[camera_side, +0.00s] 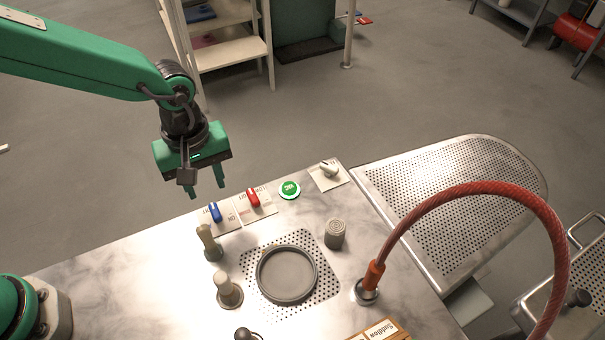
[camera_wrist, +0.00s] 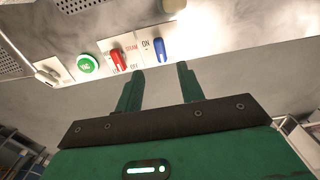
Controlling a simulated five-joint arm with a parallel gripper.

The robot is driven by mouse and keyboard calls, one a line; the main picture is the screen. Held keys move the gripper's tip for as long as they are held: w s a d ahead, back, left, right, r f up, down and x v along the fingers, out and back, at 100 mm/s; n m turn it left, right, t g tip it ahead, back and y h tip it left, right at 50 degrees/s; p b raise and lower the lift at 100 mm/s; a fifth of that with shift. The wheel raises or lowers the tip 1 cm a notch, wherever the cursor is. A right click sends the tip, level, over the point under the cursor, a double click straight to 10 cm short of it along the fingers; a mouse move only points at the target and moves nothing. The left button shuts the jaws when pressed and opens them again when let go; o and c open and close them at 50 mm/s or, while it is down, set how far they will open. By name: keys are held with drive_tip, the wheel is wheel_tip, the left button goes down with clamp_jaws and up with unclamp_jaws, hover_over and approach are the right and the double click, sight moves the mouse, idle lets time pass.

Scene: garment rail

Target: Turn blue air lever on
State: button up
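The blue air lever (camera_side: 215,212) stands on a white label plate near the far edge of the metal worktop. It also shows in the wrist view (camera_wrist: 160,49), just beyond my fingertips, with the word ON beside it. Its handle points toward the worktop's edge; I cannot tell its setting for certain. My gripper (camera_side: 205,190) hangs in the air just beyond that edge, near the lever. In the wrist view its two green fingers (camera_wrist: 159,72) are apart with nothing held between them.
A round dish (camera_side: 286,275) and a red hose (camera_side: 480,187) are farther off.

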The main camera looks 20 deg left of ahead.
sight(215, 210)
drive_tip(key=shift+f, duration=0.15)
drive_tip(key=shift+f, duration=3.75)
clamp_jaws()
